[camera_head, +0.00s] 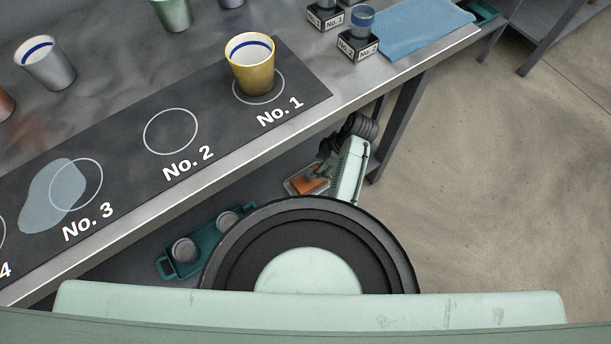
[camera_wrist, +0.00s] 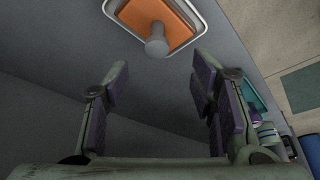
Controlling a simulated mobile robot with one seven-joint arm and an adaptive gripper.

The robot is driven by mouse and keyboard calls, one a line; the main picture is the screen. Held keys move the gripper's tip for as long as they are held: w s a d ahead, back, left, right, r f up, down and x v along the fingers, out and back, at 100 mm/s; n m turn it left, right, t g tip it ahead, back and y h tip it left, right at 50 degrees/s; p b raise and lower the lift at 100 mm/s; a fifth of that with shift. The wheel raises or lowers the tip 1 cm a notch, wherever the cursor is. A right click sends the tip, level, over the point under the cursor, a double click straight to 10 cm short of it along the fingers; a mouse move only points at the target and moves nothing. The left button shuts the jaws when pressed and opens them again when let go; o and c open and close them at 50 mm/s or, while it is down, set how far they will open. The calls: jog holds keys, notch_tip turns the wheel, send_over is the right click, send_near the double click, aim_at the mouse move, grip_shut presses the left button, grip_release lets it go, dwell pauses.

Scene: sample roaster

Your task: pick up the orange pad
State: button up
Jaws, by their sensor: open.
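The orange pad (camera_wrist: 160,18) lies in a shallow light-rimmed tray (camera_wrist: 202,24) at the top of the wrist view. A grey round knob (camera_wrist: 156,46) stands up from it. In the head view the pad (camera_head: 309,185) shows small below the bench edge, partly covered by grey-brown parts. My gripper (camera_wrist: 161,72) is open and empty, its two purple-padded fingers spread apart. In the wrist view the pad lies beyond the fingertips, around the middle of the gap, and nothing is between the fingers.
A teal carrier with round lids (camera_head: 184,250) stands on the lower level under the bench. The bench edge (camera_head: 240,128) overhangs it. On the bench are a yellow cup (camera_head: 250,66), other cups and a blue cloth (camera_head: 415,28). Floor at right is clear.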

aim_at(309, 172)
jog(key=shift+w+x, duration=0.15)
jog(key=shift+x, duration=2.15)
jog(key=shift+w+x, duration=0.1)
jog(key=shift+x, duration=2.15)
grip_shut()
